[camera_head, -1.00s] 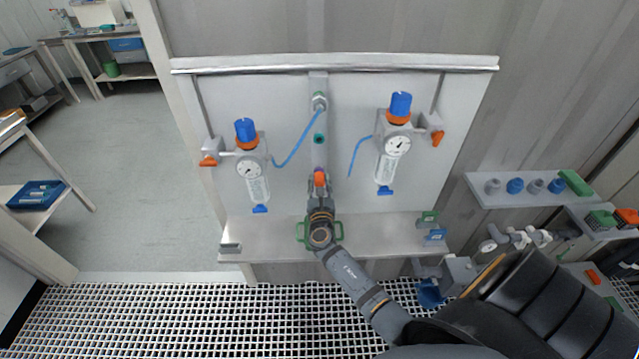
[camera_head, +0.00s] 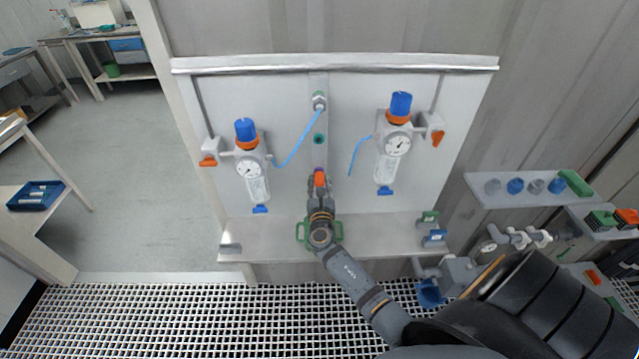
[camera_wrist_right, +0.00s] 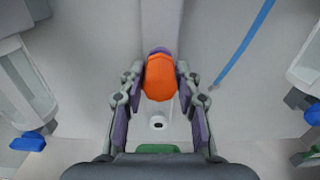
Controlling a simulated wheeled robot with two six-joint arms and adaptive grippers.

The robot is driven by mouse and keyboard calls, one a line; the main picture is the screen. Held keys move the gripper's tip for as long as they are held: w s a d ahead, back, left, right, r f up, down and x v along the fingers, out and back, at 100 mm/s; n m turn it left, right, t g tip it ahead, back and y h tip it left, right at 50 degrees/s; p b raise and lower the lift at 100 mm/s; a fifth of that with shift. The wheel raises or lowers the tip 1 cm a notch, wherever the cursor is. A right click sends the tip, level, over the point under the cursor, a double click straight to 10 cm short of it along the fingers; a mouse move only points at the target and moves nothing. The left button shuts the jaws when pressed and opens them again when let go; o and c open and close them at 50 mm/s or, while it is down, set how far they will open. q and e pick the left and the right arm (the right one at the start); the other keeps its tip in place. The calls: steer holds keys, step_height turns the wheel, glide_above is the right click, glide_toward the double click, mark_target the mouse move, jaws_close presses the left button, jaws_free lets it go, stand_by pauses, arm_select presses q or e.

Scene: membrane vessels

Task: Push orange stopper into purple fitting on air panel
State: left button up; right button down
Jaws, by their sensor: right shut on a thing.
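The orange stopper (camera_head: 320,178) is at the lower middle of the white air panel (camera_head: 290,110). My right gripper (camera_head: 320,186) is shut on it. In the right wrist view the orange stopper (camera_wrist_right: 160,78) sits between the two fingers of my right gripper (camera_wrist_right: 160,84). A thin edge of the purple fitting (camera_wrist_right: 159,51) shows just beyond the stopper, in line with it; most of it is hidden. In the head view a bit of the purple fitting (camera_head: 319,169) shows above the stopper. I cannot tell how deep the stopper sits. My left gripper is not in view.
Two regulators with blue knobs (camera_head: 246,131) (camera_head: 400,104) flank the middle strip. A loose blue tube (camera_head: 297,140) hangs from the top fitting (camera_head: 320,101). A green-ringed port (camera_head: 319,139) is above the stopper. A shelf (camera_head: 275,235) with a green-handled item (camera_head: 302,232) lies below.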

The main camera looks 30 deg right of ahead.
steer(key=shift+w+d, duration=0.3)
steer(key=shift+w, duration=0.15)
stand_by(0.6)
steer(key=c, duration=0.8)
jaws_free()
steer(key=shift+c, duration=0.2)
steer(key=v, duration=1.2)
